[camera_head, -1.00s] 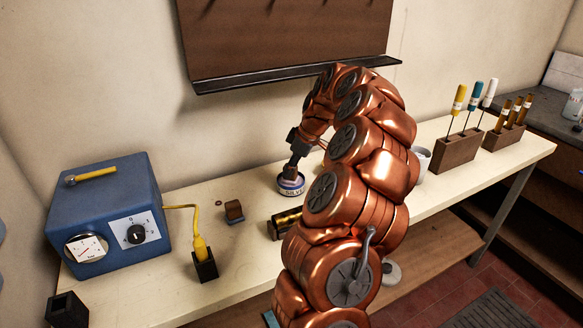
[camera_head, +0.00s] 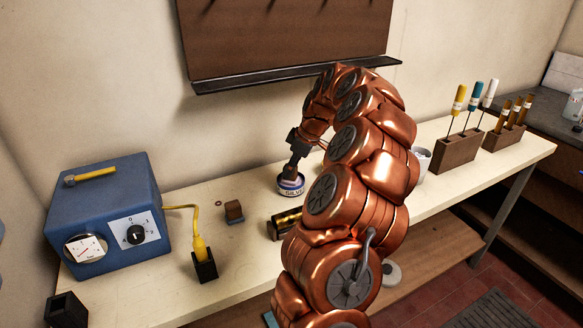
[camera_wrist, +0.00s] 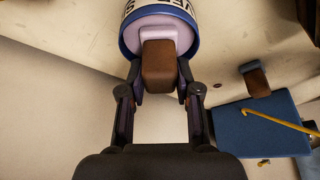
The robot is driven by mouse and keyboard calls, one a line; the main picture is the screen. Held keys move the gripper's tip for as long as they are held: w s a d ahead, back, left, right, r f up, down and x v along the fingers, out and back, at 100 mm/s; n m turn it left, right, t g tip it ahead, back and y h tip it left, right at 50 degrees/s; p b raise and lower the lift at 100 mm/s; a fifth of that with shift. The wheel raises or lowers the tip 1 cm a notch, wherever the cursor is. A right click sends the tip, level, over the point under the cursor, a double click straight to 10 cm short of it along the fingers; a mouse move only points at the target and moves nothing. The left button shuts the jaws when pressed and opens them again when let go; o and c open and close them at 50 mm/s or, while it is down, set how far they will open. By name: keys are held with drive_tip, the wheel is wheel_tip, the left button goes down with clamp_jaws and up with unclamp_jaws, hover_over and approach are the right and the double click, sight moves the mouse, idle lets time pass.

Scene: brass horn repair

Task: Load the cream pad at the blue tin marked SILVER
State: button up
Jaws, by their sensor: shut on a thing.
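The blue tin marked SILVER (camera_head: 290,188) stands on the bench, left of my arm. It also shows at the top of the wrist view (camera_wrist: 129,40), with a white label band, partly cut off. My gripper (camera_wrist: 158,78) is shut on the brown handle block (camera_wrist: 158,66) of the cream pad (camera_wrist: 170,33). The pale pad face is at the tin's mouth, inside the rim in the wrist view. I cannot tell how firmly it touches the tin's contents, which are mostly hidden. In the head view my gripper (camera_head: 294,169) is right above the tin.
A second brown block with a blue pad (camera_head: 234,211) lies left of the tin. A blue power box (camera_head: 105,215) and a yellow plug in a black holder (camera_head: 204,265) are further left. A dark cylinder with brass (camera_head: 285,222) lies close in front of the tin.

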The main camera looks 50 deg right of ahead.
drive_tip(key=shift+f, duration=0.1)
drive_tip(key=shift+r+p, duration=0.5)
drive_tip(key=shift+r, duration=3.05)
